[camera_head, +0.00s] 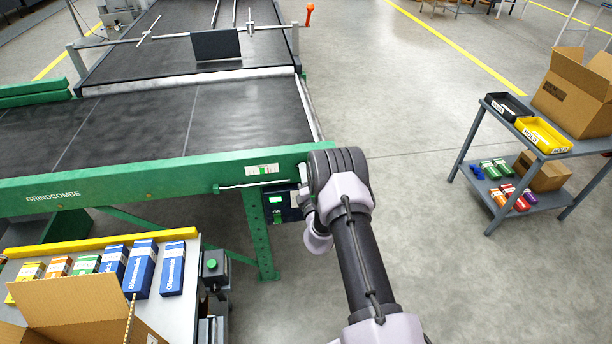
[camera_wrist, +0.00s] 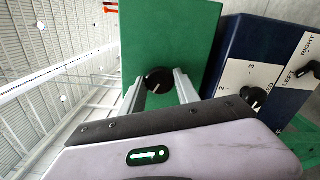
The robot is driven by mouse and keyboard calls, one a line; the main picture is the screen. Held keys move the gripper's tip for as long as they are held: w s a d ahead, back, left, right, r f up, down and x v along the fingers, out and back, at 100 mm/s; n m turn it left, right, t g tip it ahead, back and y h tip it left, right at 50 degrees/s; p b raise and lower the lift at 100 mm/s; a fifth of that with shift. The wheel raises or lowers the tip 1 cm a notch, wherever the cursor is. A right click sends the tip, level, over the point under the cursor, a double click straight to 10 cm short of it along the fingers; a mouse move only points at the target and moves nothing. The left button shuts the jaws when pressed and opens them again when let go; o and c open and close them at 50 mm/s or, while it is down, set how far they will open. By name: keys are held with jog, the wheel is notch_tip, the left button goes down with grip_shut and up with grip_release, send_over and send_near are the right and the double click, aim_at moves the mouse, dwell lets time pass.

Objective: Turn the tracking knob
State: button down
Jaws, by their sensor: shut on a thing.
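A round black knob (camera_wrist: 158,81) with a pale mark sits on the face of a green machine beam (camera_wrist: 180,35) in the wrist view. My gripper (camera_wrist: 160,75) has one finger on each side of this knob and is shut on it. No label shows beside the knob. In the head view my wrist (camera_head: 325,190) is at the right end of the green beam (camera_head: 150,178), and the knob and fingertips are hidden there.
A dark blue control box (camera_wrist: 245,60) with a numbered dial (camera_wrist: 255,95) and a LEFT/RIGHT switch (camera_wrist: 309,70) is close on the right in the wrist view. A grey cart (camera_head: 555,150) stands at right. The floor between is clear.

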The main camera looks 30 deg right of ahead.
jog(key=shift+n, duration=0.3)
dwell(0.4)
jog(key=c, duration=0.9)
grip_release()
jog(key=shift+s, duration=0.1)
jog(key=p+v, duration=0.4)
jog(key=v, duration=1.3)
jog(key=shift+s+p, duration=0.2)
jog(key=shift+p, duration=0.15)
jog(key=shift+r, duration=0.1)
